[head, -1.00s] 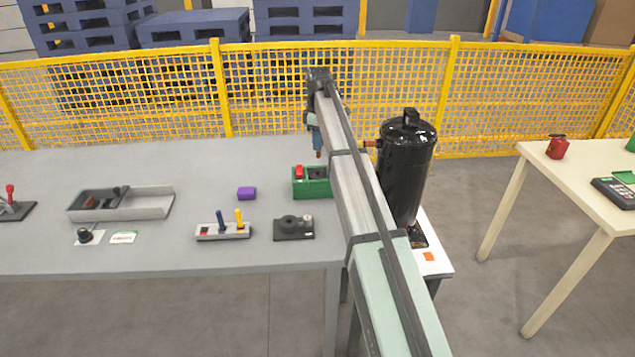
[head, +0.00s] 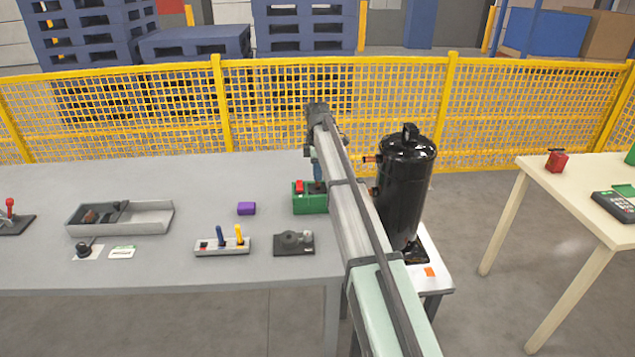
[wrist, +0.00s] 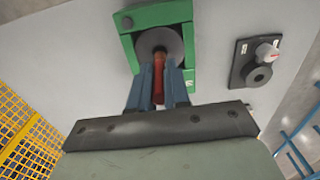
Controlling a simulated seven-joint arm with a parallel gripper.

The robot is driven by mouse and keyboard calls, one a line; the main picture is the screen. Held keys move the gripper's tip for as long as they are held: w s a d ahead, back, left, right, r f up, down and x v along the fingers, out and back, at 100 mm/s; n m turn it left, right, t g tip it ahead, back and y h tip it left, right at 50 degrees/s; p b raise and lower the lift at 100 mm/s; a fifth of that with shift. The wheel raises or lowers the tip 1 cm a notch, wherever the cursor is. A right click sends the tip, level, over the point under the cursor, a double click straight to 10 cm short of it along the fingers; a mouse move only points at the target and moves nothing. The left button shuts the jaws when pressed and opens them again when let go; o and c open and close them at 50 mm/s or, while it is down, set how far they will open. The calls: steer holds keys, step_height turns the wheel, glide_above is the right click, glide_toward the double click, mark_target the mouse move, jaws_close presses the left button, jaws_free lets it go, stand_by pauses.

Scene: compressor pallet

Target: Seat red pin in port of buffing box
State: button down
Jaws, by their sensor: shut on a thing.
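The red pin (wrist: 158,76) is held upright between the two blue fingers of my gripper (wrist: 158,92). The green buffing box (head: 310,205) stands near the right end of the grey table, with a red part on its top left. In the wrist view, the box (wrist: 153,14) shows a grey disc, and the pin's far end overlaps this disc. I cannot tell how deep the pin is in the port. In the head view, my gripper (head: 318,172) is down at the box, and the pin is hidden there.
A black compressor tank (head: 403,190) stands close to the right of my arm. A grey tray (head: 150,219) is farther left.

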mark_target(317, 187)
steer(key=shift+f, duration=1.9)
steer(key=shift+f, duration=0.15)
steer(key=c, duration=1.1)
jaws_free()
step_height(317, 187, up, 12)
steer(key=shift+r, duration=0.15)
